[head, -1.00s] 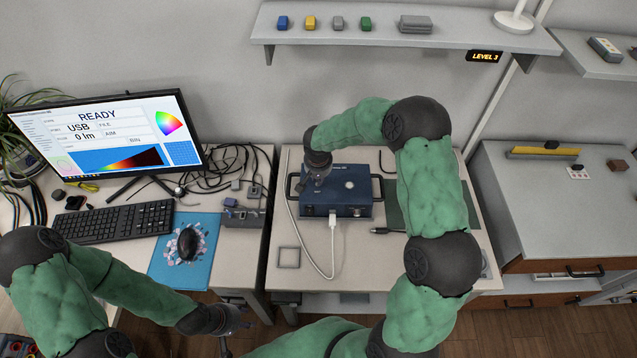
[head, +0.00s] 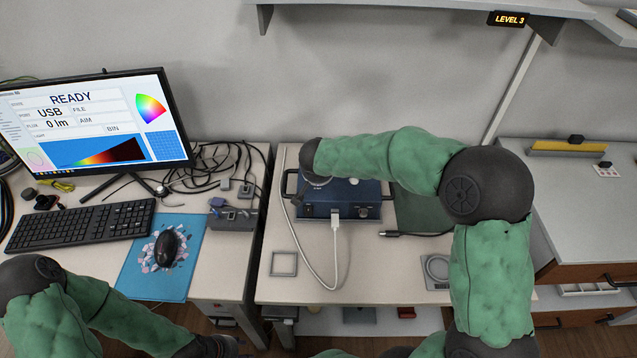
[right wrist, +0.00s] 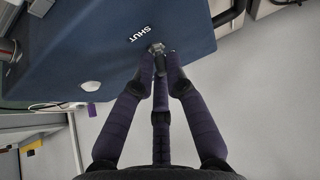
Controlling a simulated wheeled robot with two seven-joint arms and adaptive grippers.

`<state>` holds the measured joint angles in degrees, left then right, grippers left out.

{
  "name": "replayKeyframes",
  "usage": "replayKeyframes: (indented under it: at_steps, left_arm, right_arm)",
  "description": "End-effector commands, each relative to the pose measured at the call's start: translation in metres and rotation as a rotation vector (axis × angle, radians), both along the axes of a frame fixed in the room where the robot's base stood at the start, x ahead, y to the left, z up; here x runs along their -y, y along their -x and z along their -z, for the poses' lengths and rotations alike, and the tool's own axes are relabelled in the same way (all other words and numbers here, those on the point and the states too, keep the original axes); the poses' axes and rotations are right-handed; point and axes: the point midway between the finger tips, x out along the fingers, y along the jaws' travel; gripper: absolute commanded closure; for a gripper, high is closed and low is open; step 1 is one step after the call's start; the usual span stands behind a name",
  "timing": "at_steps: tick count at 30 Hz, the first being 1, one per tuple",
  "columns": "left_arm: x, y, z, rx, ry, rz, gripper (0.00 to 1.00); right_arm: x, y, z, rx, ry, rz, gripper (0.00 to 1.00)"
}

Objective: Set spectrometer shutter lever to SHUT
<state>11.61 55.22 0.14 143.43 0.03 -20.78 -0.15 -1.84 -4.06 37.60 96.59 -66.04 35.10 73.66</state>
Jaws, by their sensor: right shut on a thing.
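The spectrometer is a blue box (head: 345,200) on the middle bench in the head view; in the right wrist view its blue top (right wrist: 85,45) carries the white word SHUT (right wrist: 145,33). The small dark shutter lever (right wrist: 157,47) stands right beside that word. My right gripper (right wrist: 161,66) has its purple fingers closed around the lever. In the head view my right wrist covers the lever and the fingers. My left arm comes in at the bottom left, and only the dark base of its gripper (head: 213,346) shows at the frame's edge.
A white cable (head: 336,245) runs from the box's front. A black-tipped cable (head: 393,234) and a square frame (head: 283,263) lie on the bench. A monitor (head: 95,125), keyboard (head: 80,222) and mouse (head: 166,248) stand left. A shelf (head: 400,10) hangs above.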

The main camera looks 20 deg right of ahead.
Motion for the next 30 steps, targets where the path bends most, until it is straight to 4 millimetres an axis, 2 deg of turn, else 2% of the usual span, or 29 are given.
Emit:
replayKeyframes:
  at_steps: [1,9,30]
  left_arm:
    - [0.000,0.000,0.010,0.000,0.000,0.000,0.60]
    - [0.000,0.000,0.028,0.000,0.000,0.000,0.60]
    - [0.000,0.000,0.034,0.000,0.000,0.000,0.60]
  right_arm:
    - [0.000,-0.001,0.001,0.026,0.009,-0.002,1.00]
    - [-0.002,0.003,0.000,0.119,0.054,-0.003,1.00]
    - [-0.004,0.008,0.001,0.285,0.135,0.002,1.00]
